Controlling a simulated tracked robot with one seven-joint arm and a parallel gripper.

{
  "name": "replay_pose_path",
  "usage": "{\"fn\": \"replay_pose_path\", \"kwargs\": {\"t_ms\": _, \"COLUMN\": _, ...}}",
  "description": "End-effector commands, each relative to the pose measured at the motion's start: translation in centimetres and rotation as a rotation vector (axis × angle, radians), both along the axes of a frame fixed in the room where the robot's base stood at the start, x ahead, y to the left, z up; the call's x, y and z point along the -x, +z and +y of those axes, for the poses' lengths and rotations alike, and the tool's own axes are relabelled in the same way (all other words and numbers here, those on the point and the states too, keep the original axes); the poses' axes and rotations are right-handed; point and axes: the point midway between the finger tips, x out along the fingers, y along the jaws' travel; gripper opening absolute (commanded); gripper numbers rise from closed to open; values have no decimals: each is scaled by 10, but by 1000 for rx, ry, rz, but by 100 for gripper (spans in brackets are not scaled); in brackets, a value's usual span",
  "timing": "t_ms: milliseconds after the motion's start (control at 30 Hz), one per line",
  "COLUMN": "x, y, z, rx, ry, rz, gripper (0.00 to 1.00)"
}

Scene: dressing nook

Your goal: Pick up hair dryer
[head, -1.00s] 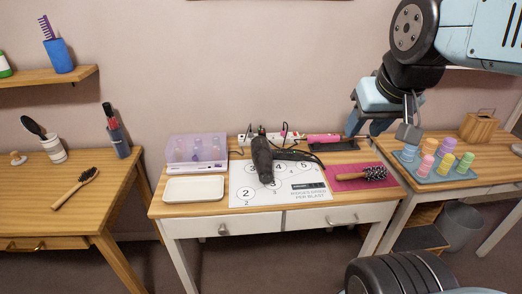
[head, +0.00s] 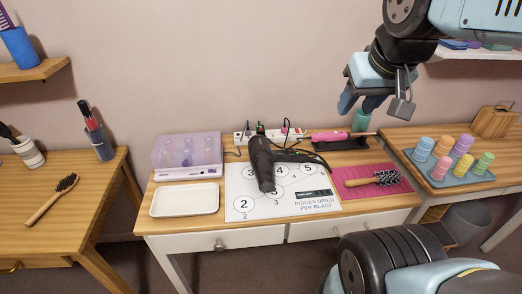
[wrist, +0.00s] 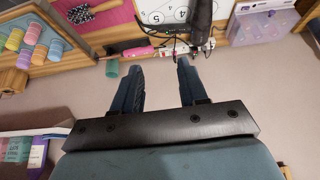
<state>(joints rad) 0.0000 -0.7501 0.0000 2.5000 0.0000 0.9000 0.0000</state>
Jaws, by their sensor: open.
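The black hair dryer (head: 262,163) lies on a white printed sheet on the middle table, its cord running right behind it. It shows at the top of the wrist view (wrist: 201,18), partly cut off by the frame edge. My gripper (head: 374,105) is open and empty in the head view, raised to the right of the dryer and above the back of the table. In the wrist view my gripper (wrist: 158,75) has its two fingers spread, with the dryer beyond them and apart from them.
The sheet (head: 310,203) lies between a white tray (head: 185,200) and a pink mat (head: 350,171) with a round brush (head: 375,179). A power strip (head: 265,134), pink styling tool (head: 340,136) and clear purple box (head: 186,156) stand behind. Colored rollers (head: 442,168) stand at right.

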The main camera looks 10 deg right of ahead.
Motion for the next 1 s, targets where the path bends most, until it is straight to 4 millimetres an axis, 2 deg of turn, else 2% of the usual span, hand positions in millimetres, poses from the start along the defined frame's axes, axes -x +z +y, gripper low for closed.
{"fn": "replay_pose_path", "kwargs": {"t_ms": 33, "x": 0, "y": 0, "z": 0, "rx": 0, "ry": 0, "rz": 0, "gripper": 44}}
{"fn": "replay_pose_path", "kwargs": {"t_ms": 167, "x": -4, "y": -6, "z": 0, "rx": -10, "ry": -16, "rz": 7, "gripper": 57}}
{"fn": "replay_pose_path", "kwargs": {"t_ms": 267, "x": -15, "y": -8, "z": 0, "rx": -38, "ry": -66, "rz": 24, "gripper": 66}}
{"fn": "replay_pose_path", "kwargs": {"t_ms": 467, "x": -57, "y": -19, "z": 0, "rx": -141, "ry": -274, "rz": 89, "gripper": 68}}
{"fn": "replay_pose_path", "kwargs": {"t_ms": 667, "x": -105, "y": -40, "z": -1, "rx": -242, "ry": -525, "rz": 158, "gripper": 68}}
{"fn": "replay_pose_path", "kwargs": {"t_ms": 1000, "x": -183, "y": -97, "z": 0, "rx": -366, "ry": -966, "rz": 259, "gripper": 68}}
